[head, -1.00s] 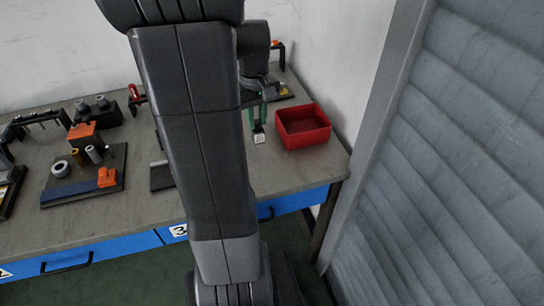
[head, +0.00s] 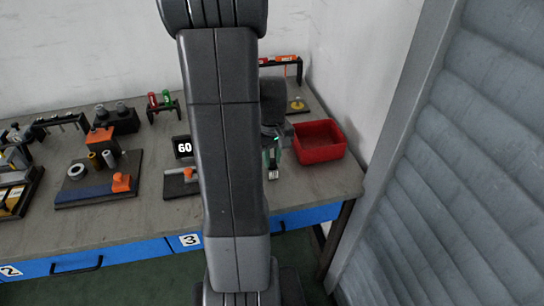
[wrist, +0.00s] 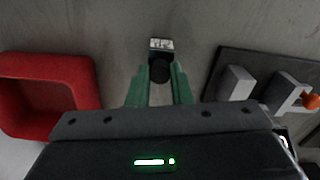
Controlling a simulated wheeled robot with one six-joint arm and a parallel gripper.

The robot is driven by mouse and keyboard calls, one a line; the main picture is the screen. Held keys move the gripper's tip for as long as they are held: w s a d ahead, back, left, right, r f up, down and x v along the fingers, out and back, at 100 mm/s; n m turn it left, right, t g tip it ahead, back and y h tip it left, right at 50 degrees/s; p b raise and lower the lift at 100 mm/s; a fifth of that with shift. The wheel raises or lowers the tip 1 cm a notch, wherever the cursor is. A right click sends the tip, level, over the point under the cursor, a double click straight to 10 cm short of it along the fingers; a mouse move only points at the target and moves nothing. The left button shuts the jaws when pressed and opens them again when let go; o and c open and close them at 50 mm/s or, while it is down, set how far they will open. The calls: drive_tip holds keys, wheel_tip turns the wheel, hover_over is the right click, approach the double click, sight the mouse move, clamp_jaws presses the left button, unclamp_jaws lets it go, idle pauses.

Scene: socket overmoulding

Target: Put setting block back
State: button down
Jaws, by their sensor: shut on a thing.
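My gripper (wrist: 160,82) has green fingers and is shut on the setting block (wrist: 161,45), a small piece with a black round stem and a pale marked face. In the head view my gripper (head: 271,160) is partly hidden behind my arm, and the block (head: 273,173) shows just below the fingers, over the bench left of the red bin. I cannot tell whether the block touches the bench top. In the wrist view a dark plate (wrist: 228,60) with grey blocks and an orange knob lies to the right of the fingers.
The red bin (head: 319,149) stands near the bench's right end; it also shows in the wrist view (wrist: 85,85). A display reading 60 (head: 183,148) and a fixture plate with orange parts (head: 95,192) are to the left. Bare bench lies in front of the bin.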

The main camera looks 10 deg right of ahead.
sight(272, 160)
drive_tip(key=c, duration=1.3)
unclamp_jaws()
drive_tip(key=shift+f, duration=0.1)
wheel_tip(272, 160, up, 12)
drive_tip(key=shift+r+p, duration=0.2)
drive_tip(key=shift+p, duration=0.25)
drive_tip(key=shift+f, duration=0.15)
drive_tip(key=shift+f+b, duration=0.3)
drive_tip(key=shift+f, duration=3.85)
